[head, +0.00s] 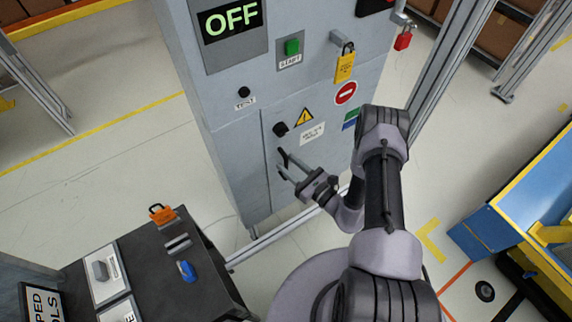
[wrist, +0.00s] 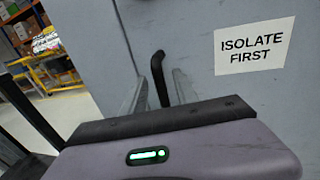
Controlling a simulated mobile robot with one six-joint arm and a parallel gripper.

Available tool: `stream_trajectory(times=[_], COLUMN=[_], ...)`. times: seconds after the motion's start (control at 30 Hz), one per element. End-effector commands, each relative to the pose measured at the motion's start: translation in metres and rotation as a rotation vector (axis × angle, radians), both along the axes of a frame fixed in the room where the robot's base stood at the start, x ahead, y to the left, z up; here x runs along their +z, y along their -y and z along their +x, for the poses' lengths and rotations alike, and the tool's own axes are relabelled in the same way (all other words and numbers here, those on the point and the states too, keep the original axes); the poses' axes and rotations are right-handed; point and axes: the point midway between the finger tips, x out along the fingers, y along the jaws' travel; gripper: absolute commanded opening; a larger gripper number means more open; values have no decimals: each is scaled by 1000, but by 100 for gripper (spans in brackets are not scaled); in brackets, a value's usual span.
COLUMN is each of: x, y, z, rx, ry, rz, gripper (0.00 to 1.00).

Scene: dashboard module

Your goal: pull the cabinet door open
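The grey cabinet door (head: 334,156) is the lower front panel of the tall cabinet. It looks shut, flush with the cabinet front, with a seam down its left side. A black bent handle (wrist: 159,80) stands out from the door in the wrist view. My gripper (head: 282,164) reaches the left part of the door. In the wrist view my gripper (wrist: 158,98) is open, one finger on each side of the handle, with a gap visible on the right. The handle's lower part is hidden behind my gripper body.
A black knob (head: 280,129) and an ISOLATE FIRST label (wrist: 255,46) are on the door. A yellow lock (head: 345,66) and a red lock (head: 403,40) hang higher up. A dark table (head: 211,277) stands at lower left. Floor is clear left of the cabinet.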

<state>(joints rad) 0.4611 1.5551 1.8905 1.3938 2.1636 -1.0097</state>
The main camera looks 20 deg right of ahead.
Motion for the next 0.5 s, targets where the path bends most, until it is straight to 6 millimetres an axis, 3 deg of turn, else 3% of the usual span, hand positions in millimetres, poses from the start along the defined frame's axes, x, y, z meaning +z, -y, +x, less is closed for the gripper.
stream_trajectory(times=[0.13, 0.4, 0.5], x=[0, 1, 1], y=[-7, -8, -7], z=[11, 13, 13], rx=[1, 0, 0], ry=[0, -1, -1], rz=[0, 2, 2], gripper=[36, 36, 18])
